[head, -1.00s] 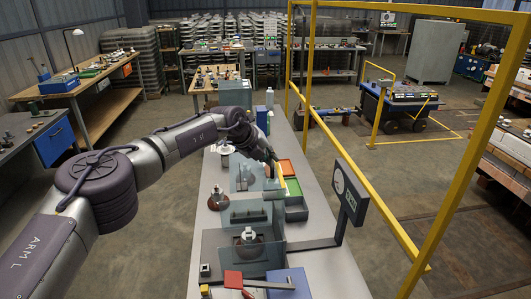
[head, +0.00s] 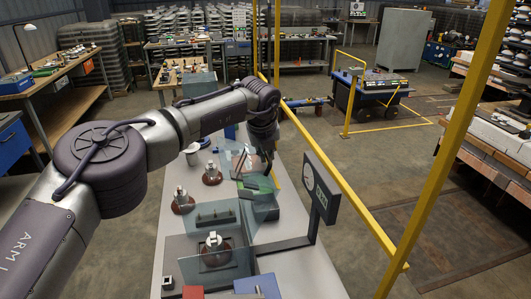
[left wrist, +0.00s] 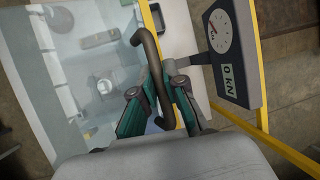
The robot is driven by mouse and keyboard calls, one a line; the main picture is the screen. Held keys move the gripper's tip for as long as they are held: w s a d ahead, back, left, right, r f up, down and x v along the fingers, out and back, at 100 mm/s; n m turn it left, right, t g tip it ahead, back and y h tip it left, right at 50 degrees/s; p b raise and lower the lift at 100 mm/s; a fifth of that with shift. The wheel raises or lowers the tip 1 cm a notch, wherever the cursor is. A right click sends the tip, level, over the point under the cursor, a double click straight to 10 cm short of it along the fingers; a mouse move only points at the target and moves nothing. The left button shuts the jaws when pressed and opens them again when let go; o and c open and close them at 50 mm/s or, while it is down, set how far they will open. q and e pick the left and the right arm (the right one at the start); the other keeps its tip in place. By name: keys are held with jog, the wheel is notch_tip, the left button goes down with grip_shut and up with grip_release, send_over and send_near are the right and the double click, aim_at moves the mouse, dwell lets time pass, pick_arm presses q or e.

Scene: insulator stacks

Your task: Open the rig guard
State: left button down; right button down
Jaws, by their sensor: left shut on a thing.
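The rig guard (head: 259,208) is a clear, bluish panelled cover on the long grey bench. Its dark bent handle (left wrist: 137,42) shows in the left wrist view. My left gripper (left wrist: 160,103) is shut on this handle, with its teal fingers on either side of the bar. In the head view my left gripper (head: 264,168) reaches down over the far part of the bench, and its fingertips are hard to make out against the clear panels. A brown-based insulator (head: 215,248) stands behind the near clear panel. My right gripper is not in view.
A gauge box (head: 321,189) on a post stands right of the guard, close to my left gripper in the wrist view. A yellow rail (head: 341,191) runs along the bench's right side. Loose insulators (head: 183,201) stand on the left part of the bench.

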pick_arm(q)
jog(key=shift+s+f, duration=0.1)
jog(key=shift+f, duration=0.25)
jog(key=c, duration=1.5)
grip_release()
jog(key=shift+a+r, duration=0.1)
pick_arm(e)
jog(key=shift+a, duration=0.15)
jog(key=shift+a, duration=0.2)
pick_arm(q)
jog(key=shift+r, duration=0.3)
jog(key=v, duration=1.1)
jog(key=shift+s+r, duration=0.15)
jog(key=shift+r, duration=0.05)
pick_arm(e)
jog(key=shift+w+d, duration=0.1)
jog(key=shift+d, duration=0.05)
